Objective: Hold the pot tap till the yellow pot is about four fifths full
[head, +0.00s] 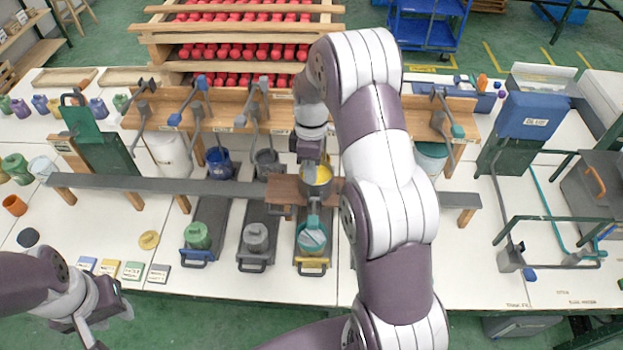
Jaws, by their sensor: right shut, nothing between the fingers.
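My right arm reaches over from the lower right, and my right gripper (309,157) points down at the pot's back edge. It is shut, with nothing seen in it. The pot tap is hidden or cannot be picked out behind my wrist. My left gripper (92,330) is low at the left, away from the pot, partly cut off by the frame; its opening is unclear.
A teal-topped pot (312,239) stands in front of the holder, with a grey pot (256,238) and a green pot (197,235) to its left. A long grey rail (150,184) crosses the bench. Levers (201,84) stand behind it.

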